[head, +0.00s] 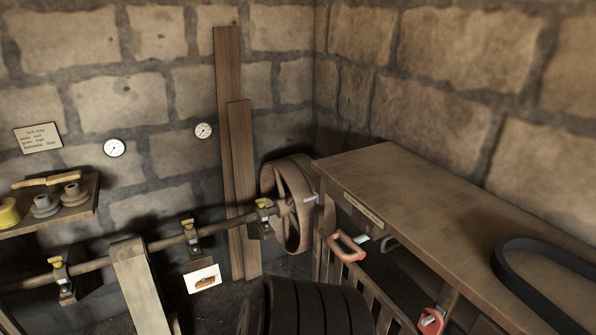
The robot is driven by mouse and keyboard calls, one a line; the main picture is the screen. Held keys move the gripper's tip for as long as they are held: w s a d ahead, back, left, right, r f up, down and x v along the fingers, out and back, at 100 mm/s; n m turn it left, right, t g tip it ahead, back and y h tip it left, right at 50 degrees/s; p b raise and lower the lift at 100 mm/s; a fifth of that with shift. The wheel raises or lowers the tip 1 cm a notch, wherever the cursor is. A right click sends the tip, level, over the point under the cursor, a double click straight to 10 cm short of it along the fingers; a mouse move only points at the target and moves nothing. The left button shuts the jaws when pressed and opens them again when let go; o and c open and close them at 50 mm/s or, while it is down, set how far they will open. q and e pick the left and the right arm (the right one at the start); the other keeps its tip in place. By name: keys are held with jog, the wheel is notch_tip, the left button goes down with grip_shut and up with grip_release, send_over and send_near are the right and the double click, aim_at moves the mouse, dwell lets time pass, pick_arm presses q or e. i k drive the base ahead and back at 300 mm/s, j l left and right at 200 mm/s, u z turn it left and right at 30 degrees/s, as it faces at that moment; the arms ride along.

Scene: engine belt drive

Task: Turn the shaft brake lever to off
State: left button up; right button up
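A long horizontal shaft (155,246) runs along the left wall to a large spoked wheel (300,205) in the corner. A red handle (347,246) with a pale tip sticks out below the front edge of the wooden bench, and a second red handle (431,320) is lower right. I cannot tell which of these is the shaft brake lever, nor read an on or off position. Neither of my grippers is in view.
The wooden bench (420,195) fills the right, with a black belt (520,262) on top. A dark ribbed drum (310,308) stands at the bottom centre. Two planks (232,130) lean on the wall. A shelf (80,212) at left holds small parts.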

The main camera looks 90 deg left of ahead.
aim_at(205, 282)
jog(key=u, duration=3.55)
